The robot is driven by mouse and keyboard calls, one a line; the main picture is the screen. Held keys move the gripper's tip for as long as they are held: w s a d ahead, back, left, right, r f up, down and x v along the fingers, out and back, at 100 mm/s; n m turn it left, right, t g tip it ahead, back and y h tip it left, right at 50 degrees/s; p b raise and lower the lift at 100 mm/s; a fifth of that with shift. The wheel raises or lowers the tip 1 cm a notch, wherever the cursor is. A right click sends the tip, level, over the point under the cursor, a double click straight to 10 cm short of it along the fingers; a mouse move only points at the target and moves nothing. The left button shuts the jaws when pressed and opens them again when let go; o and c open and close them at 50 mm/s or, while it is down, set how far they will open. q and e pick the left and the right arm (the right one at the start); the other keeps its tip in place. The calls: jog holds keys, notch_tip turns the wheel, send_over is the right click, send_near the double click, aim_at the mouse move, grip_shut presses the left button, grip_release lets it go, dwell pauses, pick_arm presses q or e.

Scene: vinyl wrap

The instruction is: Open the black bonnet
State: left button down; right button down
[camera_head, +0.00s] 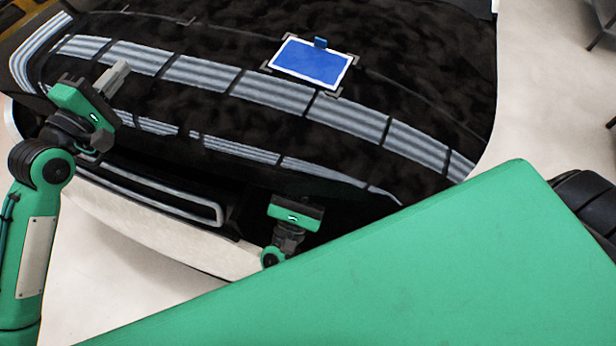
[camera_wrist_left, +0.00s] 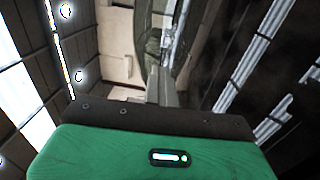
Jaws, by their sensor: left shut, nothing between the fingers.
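The black bonnet (camera_head: 215,105) with grey striped bands fills the upper part of the head view. Its striped black surface also shows at the right of the left wrist view (camera_wrist_left: 215,60). I cannot tell whether it is raised. My left gripper (camera_head: 118,72) is shut and empty, in front of the bonnet's left part in the picture; contact is unclear. Its closed grey fingers show in the left wrist view (camera_wrist_left: 163,88). My right gripper (camera_head: 297,203) is at the dark area by the bonnet's front edge, right of the grille. Its fingers cannot be made out.
A blue panel with a white border (camera_head: 312,62) lies on the bonnet, with small dark brackets at its corners. A silver-framed grille (camera_head: 150,190) and a pale bumper (camera_head: 165,232) are below the bonnet. Pale open floor (camera_head: 550,90) lies to the right.

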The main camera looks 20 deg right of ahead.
pick_arm(q)
jog(key=c, duration=2.1)
grip_release()
jog(key=o, duration=1.1)
jog(key=shift+a, duration=0.1)
